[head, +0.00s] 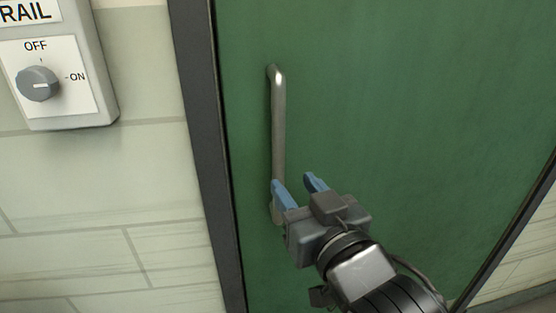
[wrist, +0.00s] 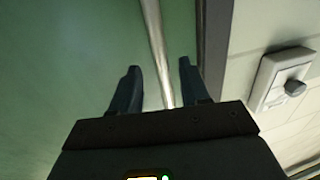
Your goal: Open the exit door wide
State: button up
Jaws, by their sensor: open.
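The green exit door (head: 400,110) fills most of the head view and looks shut in its dark frame (head: 205,140). A vertical metal bar handle (head: 279,130) is on the door's left side. My gripper (head: 296,183) is open at the lower part of the handle, with blue fingers. In the wrist view, the handle (wrist: 155,45) runs between the two open fingertips (wrist: 158,68). The fingers do not close on it. The handle's lower end is partly hidden by a finger in the head view.
A grey switch box (head: 95,70) with a knob (head: 38,84) pointing toward OFF and ON labels is on the pale tiled wall (head: 90,190) left of the door. The box also shows at the right in the wrist view (wrist: 268,80).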

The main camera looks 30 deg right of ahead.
aim_at(281, 166)
jog(key=w, duration=0.2)
jog(key=w+p, duration=0.1)
jog(key=w, duration=0.2)
jog(key=w+d, duration=0.1)
jog(key=w, duration=0.2)
jog(key=shift+r, duration=0.15)
jog(key=shift+c, duration=0.2)
grip_shut()
